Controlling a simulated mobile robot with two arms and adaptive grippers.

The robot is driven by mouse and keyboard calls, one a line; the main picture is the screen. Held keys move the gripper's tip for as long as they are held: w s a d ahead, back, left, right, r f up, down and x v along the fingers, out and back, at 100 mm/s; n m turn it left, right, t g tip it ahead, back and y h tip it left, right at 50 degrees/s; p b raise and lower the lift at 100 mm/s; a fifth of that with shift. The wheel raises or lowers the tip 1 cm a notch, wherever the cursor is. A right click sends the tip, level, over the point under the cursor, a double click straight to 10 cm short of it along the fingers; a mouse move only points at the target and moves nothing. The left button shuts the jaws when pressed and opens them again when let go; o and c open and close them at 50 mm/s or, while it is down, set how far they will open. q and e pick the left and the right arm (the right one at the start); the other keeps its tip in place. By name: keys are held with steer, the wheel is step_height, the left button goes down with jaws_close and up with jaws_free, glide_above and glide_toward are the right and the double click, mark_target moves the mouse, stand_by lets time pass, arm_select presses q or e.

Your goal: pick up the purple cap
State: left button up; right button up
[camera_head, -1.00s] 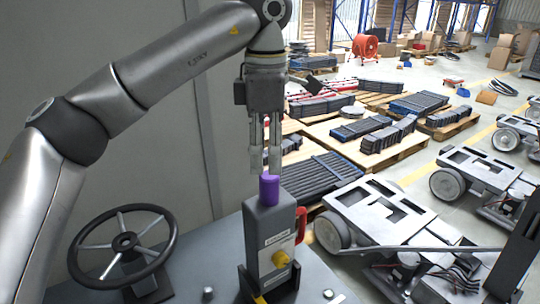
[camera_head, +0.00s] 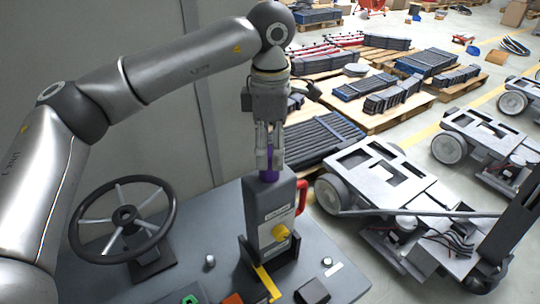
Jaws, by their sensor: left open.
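The purple cap (camera_head: 269,174) sits on top of a dark grey upright box (camera_head: 268,208) with a white label, a yellow knob and a red handle. My left gripper (camera_head: 269,165) points straight down over the box. Its two fingers are open and stand on either side of the cap, partly hiding it. Whether the fingers touch the cap cannot be told. My right gripper is not in view.
The box stands on a grey console (camera_head: 220,236) with a black steering wheel (camera_head: 123,219) at the left and small coloured parts at the front. A wheeled chassis (camera_head: 385,180) is on the floor to the right. Pallets (camera_head: 395,115) lie behind.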

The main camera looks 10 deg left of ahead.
arm_select(q)
steer(key=shift+f, duration=0.55)
steer(key=shift+s+f, duration=0.1)
steer(key=shift+f, duration=0.25)
steer(key=shift+a+f, duration=0.1)
steer(key=shift+f, duration=0.15)
steer(key=shift+c, duration=1)
steer(key=c, duration=0.7)
steer(key=shift+c, duration=0.8)
steer(key=shift+r, duration=0.55)
step_height(320, 180, up, 6)
steer(key=b, duration=0.2)
steer(key=shift+r+b, duration=0.25)
steer(key=shift+b, duration=0.1)
step_height(320, 180, up, 4)
steer(key=p, duration=0.1)
step_height(320, 180, up, 5)
steer(key=p, duration=0.5)
glide_above(270, 151)
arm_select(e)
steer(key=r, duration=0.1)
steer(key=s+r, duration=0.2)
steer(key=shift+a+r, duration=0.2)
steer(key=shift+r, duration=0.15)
